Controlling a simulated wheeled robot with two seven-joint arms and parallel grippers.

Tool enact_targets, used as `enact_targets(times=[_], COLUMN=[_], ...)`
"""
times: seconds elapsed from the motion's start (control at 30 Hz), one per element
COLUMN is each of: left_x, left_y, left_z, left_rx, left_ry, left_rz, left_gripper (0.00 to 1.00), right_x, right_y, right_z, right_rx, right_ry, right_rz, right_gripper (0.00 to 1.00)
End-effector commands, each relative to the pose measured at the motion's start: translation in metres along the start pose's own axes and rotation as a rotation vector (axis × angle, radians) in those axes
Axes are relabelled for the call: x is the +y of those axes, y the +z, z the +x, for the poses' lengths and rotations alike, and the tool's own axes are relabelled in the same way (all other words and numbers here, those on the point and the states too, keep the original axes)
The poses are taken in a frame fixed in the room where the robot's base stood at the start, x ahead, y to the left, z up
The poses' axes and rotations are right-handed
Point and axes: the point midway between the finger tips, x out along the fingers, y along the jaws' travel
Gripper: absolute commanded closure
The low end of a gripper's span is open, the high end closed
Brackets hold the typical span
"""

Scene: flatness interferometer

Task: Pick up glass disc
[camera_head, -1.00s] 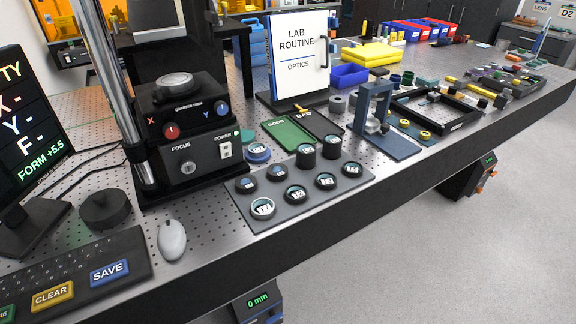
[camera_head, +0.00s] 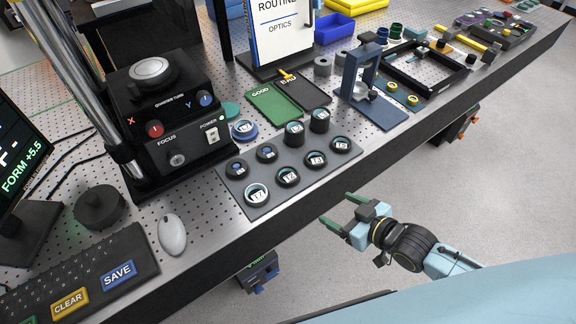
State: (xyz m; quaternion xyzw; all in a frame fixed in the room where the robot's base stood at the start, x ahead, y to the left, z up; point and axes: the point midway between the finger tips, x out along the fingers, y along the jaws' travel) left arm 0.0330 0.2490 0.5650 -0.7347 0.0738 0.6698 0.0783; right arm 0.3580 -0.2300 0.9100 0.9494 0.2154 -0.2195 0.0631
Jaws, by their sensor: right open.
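Several numbered round discs in dark cups sit on a grey tray (camera_head: 330,178). The front-left one is a light-rimmed disc (camera_head: 256,195); which one is the glass disc to pick up I cannot tell. Another disc sits in a blue ring holder (camera_head: 244,130) behind the tray, beside the instrument. My right gripper (camera_head: 338,209) has green fingers set apart, open and empty. In the picture it shows just right of and below the tray, past the bench's front edge, touching no disc. My left gripper is not in view.
The black instrument (camera_head: 160,120) with knobs stands left of the tray. A green GOOD mat (camera_head: 274,104) and dark BAD mat (camera_head: 303,92) lie behind it. A blue stand (camera_head: 366,85) is to the right. A mouse (camera_head: 172,234) and keyboard (camera_head: 85,275) are front left.

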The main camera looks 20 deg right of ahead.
Motion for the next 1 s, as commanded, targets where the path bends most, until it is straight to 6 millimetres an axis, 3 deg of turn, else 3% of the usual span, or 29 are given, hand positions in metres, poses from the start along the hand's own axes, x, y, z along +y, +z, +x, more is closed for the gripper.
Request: enact_targets(times=[0.03, 0.1, 0.23, 0.37, 0.7, 1.0], left_x=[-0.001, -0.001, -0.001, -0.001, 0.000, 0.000], left_y=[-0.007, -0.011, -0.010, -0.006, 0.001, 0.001], left_z=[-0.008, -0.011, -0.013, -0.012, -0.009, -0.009], left_rx=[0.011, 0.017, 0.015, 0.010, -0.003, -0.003], left_ry=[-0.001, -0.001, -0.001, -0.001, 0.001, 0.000], left_rz=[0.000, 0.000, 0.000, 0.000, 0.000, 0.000], left_gripper=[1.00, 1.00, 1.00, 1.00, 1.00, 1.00], right_x=[-0.008, -0.018, -0.027, -0.030, -0.035, -0.035], right_y=[-0.028, -0.050, -0.071, -0.076, -0.081, -0.085], right_z=[-0.009, -0.016, -0.021, -0.008, 0.049, 0.072], right_rx=[0.037, 0.073, 0.107, 0.115, 0.113, 0.113], right_ry=[-0.031, -0.062, -0.092, -0.096, -0.095, -0.095], right_rz=[-0.008, -0.012, -0.012, -0.011, -0.013, -0.013], right_gripper=[0.25, 0.25, 0.25, 0.25, 0.25, 0.25])
